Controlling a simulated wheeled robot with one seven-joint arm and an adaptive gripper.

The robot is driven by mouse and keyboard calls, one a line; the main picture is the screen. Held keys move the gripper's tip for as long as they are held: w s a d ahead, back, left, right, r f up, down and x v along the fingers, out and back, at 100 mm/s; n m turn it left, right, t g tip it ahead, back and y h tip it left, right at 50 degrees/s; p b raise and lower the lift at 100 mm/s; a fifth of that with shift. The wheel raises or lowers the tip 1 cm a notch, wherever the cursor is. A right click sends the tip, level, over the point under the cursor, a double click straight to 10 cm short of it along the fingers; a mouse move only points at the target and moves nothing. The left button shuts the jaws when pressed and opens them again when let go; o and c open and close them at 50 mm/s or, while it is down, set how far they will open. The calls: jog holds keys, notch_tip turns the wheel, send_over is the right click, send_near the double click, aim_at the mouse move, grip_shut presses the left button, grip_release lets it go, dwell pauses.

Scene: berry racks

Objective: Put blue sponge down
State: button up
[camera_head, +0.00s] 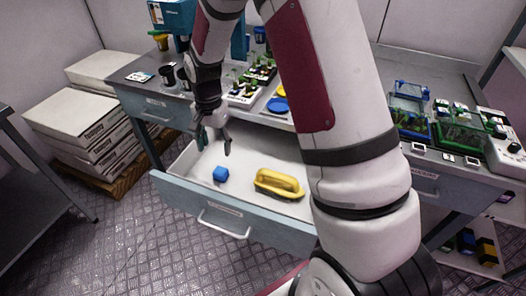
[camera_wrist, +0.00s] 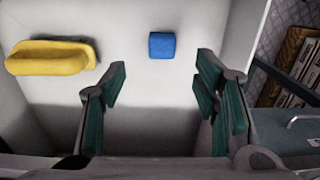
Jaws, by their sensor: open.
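The blue sponge (camera_head: 221,174) is a small blue block lying on the white floor of the open drawer (camera_head: 205,193), near its left front. It also shows in the wrist view (camera_wrist: 162,46), beyond my fingertips and roughly midway between them. My gripper (camera_head: 214,140) is over the drawer, above and behind the sponge in the head view. In the wrist view the two fingers (camera_wrist: 162,85) are wide apart with nothing between them. The sponge is apart from both fingers.
A yellow handled tool (camera_head: 279,184) lies in the drawer to the right of the sponge. The bench top (camera_head: 135,75) above the drawer holds plant trays, a blue dish (camera_head: 278,105) and baskets. Stacked boxes (camera_head: 82,120) stand at the left. The drawer floor between sponge and yellow tool is clear.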

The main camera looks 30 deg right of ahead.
jog(key=s+r+n+t, duration=0.1)
jog(key=s+r+n, duration=0.1)
jog(key=s+r, duration=0.55)
jog(key=s+r+n+t, duration=0.1)
jog(key=s+r+n, duration=0.3)
jog(key=r, duration=0.6)
jog(key=s+r+n, duration=0.2)
jog(key=s, duration=0.8)
jog(key=s+r+n+t, duration=0.1)
jog(key=s+r+n, duration=0.1)
jog(key=s, duration=0.7)
jog(key=shift+s+d+r, duration=0.3)
jog(key=shift+s+r, duration=0.05)
jog(key=shift+r, duration=0.2)
jog(key=shift+r, duration=0.1)
notch_tip(320, 180, up, 4)
jog(key=t+p, duration=0.1)
jog(key=p, duration=0.2)
